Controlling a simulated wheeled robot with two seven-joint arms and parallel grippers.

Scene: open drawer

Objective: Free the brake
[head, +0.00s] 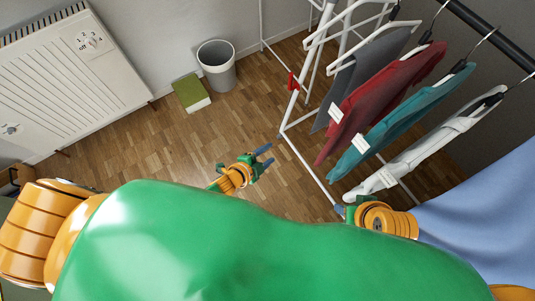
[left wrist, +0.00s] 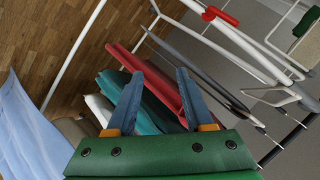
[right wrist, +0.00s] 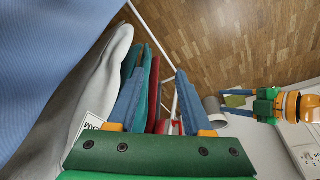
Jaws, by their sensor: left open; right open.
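A small red lever (head: 292,82), likely the brake, is on a white post of the drying rack (head: 308,70). It also shows as a red piece on a white tube at the top of the left wrist view (left wrist: 220,15). My left gripper (head: 266,157) is open and empty above the wood floor, below and left of the lever and apart from it. My right gripper (head: 342,211) is open and empty near the rack's lower right, beside the white garment. In the right wrist view a small red spot (right wrist: 176,124) shows between the fingers; I cannot tell whether it is the lever.
Grey, red (head: 385,95), teal (head: 400,120) and white (head: 425,150) garments hang on the rack's right side. Blue cloth (head: 490,215) hangs at the right. A grey bin (head: 216,66), a green-topped box (head: 191,94) and a white radiator (head: 70,75) stand at the left. Floor between is clear.

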